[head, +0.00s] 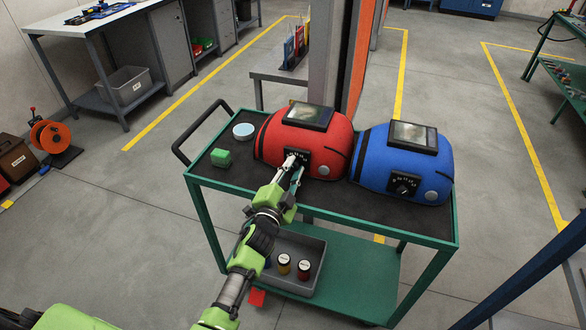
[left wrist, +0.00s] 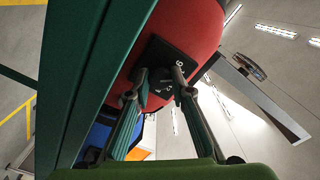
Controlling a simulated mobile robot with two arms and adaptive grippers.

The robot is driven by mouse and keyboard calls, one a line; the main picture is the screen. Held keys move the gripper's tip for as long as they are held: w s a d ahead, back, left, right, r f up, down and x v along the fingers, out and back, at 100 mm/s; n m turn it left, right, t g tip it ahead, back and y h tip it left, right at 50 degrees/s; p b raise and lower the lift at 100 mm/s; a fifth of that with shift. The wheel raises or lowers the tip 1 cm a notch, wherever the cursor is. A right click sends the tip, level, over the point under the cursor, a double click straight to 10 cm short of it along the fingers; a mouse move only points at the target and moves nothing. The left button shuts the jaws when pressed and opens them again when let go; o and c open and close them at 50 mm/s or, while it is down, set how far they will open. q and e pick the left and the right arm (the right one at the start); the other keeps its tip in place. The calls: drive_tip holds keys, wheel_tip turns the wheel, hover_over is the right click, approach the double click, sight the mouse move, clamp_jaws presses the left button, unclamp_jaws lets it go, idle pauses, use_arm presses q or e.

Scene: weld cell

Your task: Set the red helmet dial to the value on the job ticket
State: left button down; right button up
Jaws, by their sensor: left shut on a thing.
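The red helmet (head: 338,138) rests on the top of the green cart, with a dark visor window on its upper side. Its black dial panel (head: 326,157) with white marks faces the front; it also shows in the left wrist view (left wrist: 163,52). My left gripper (head: 297,162) reaches the panel from the front. In the left wrist view its two fingers (left wrist: 160,84) are shut on the dial knob (left wrist: 158,84). The knob's pointer and most numbers are hidden or too small to read. I cannot make out a job ticket. My right gripper is not in view.
A blue helmet (head: 402,162) with its own dial panel (head: 404,185) stands at right on the cart (head: 330,212). A green block (head: 221,157) and a pale round tin (head: 243,131) lie at left. The lower shelf holds a grey bin (head: 311,247) with jars.

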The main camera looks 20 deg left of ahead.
use_arm(q)
drive_tip(key=shift+n+p, duration=0.5)
drive_tip(key=shift+n, duration=1.6)
drive_tip(key=c, duration=1.8)
unclamp_jaws()
drive_tip(key=s, duration=1.2)
drive_tip(key=shift+a, duration=0.25)
drive_tip(key=shift+f, duration=0.15)
